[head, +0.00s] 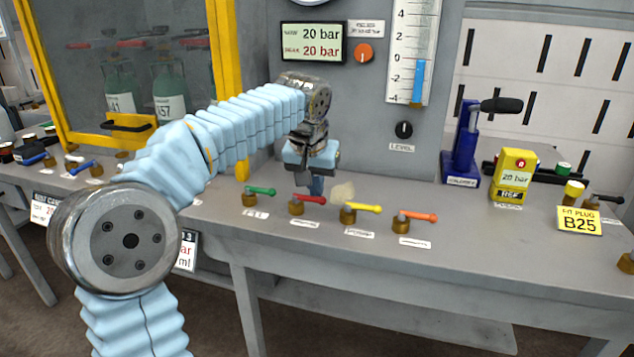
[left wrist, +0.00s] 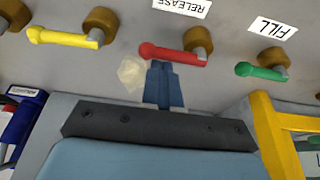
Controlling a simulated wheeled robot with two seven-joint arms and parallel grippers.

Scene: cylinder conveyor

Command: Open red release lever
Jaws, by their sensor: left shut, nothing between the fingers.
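The red release lever (head: 310,199) sits on a brass valve body on the grey bench, second from the left in a row of coloured levers. Its handle points right in the head view. In the left wrist view the red lever (left wrist: 172,54) lies just past my fingertips, with its handle pointing left. My left gripper (head: 316,188) hangs down right behind this handle. Its blue fingers (left wrist: 164,70) are shut and empty, with tips close to the lever's side. I cannot tell whether they touch it. My right gripper is in neither view.
A green lever (head: 259,191) is left of the red one; a yellow lever (head: 362,209) and an orange lever (head: 418,216) are to its right. A pale translucent lump (head: 342,192) is behind the yellow one. A grey panel with a display (head: 313,43) rises behind.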

